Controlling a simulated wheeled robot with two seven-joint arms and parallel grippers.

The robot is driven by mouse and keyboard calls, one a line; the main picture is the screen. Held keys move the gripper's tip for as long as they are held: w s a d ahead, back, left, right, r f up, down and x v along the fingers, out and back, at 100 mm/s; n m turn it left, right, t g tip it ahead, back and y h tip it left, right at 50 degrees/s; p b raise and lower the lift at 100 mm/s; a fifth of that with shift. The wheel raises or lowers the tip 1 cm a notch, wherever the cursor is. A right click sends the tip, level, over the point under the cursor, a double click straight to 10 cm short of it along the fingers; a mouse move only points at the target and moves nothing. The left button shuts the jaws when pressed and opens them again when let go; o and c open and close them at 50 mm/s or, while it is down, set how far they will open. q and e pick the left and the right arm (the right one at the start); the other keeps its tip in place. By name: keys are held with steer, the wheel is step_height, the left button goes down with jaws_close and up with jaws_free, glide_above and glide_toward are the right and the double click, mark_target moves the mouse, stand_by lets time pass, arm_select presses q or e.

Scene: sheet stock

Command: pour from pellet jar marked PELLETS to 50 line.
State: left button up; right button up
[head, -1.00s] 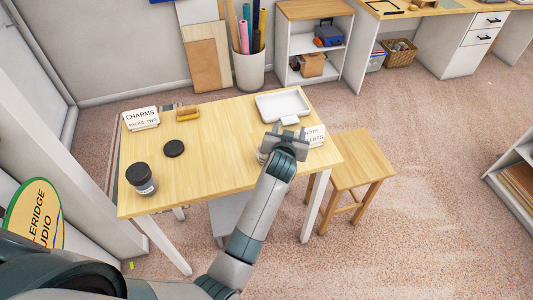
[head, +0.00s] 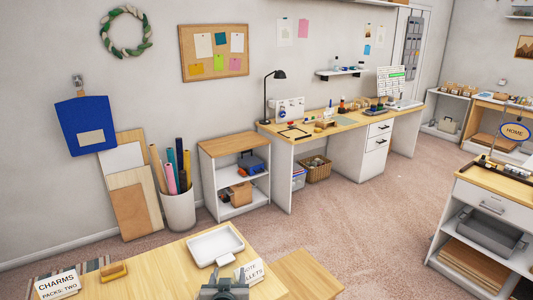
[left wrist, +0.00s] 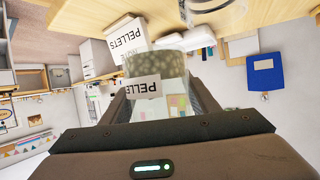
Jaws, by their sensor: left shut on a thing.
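My left gripper (head: 225,288) is at the bottom edge of the head view, by the table's right part. In the left wrist view, which is turned over, the left gripper (left wrist: 160,105) is shut on the clear pellet jar (left wrist: 160,62). The jar holds grey-green pellets, and its white label (left wrist: 145,88) reads PELLETS. In the head view the jar is hidden by the gripper or out of frame. A clear round vessel (left wrist: 215,20) shows beyond the jar in the wrist view; I cannot make out a 50 line. My right gripper is not in view.
A white tray (head: 213,246) lies on the wooden table (head: 160,270), with a pellets sign (head: 250,272) beside it. A CHARMS sign (head: 57,284) and a small wooden item (head: 113,271) are at left. A stool (head: 305,275) stands right of the table.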

arm_select(q)
steer(key=shift+f, duration=0.65)
steer(key=shift+a, duration=0.1)
steer(key=a+r+n+b, duration=0.1)
steer(key=a+r+b, duration=0.5)
steer(key=r+b, duration=0.45)
steer(key=s+a+r+m+h+b, duration=0.1)
steer(key=s+r+b, duration=0.4)
steer(key=s, duration=0.5)
step_height(320, 180, up, 3)
steer(key=shift+a+f, duration=0.15)
steer(key=shift+a, duration=0.2)
steer(key=shift+w+f, duration=0.1)
